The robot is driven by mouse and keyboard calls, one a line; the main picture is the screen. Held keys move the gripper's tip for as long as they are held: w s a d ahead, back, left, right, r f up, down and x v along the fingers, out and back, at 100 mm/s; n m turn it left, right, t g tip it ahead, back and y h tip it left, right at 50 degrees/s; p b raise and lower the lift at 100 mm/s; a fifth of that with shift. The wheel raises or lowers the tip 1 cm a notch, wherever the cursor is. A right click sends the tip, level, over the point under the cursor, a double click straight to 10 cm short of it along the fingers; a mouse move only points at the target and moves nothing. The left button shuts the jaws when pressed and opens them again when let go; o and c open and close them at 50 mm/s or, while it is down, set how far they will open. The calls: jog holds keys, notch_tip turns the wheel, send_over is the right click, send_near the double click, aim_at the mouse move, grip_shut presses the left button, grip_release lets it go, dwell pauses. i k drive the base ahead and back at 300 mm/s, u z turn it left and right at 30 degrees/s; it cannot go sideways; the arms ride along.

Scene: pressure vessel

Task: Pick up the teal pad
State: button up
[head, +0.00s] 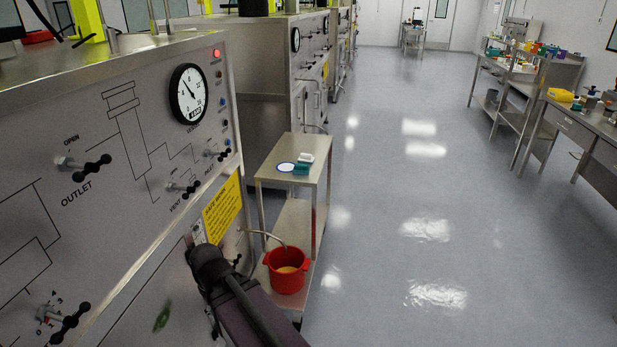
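A small teal pad (301,169) lies on the top shelf of a steel cart (279,178), near the middle of the picture. A white block-like item (306,157) sits right behind it, and a white disc with a blue rim (286,167) lies at its left. My dark arm reaches up from the bottom edge in front of the panel, left of the cart. The dark end of my arm (207,262) is well apart from the pad, lower and to the left. Its fingers cannot be made out, so I cannot tell whether my gripper is open or shut.
A control panel (110,150) with a gauge (188,94) and several valve handles fills the left side. A red bucket (287,270) stands on the cart's lower shelf, with a hose running to it. Cluttered benches (590,118) line the right. The floor between is clear.

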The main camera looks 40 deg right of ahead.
aim_at(302, 168)
jog(key=k, duration=0.8)
jog(key=z, duration=0.3)
jog(key=i, duration=0.7)
jog(key=z, duration=0.85)
jog(key=i, duration=1.95)
jog(key=u, duration=0.2)
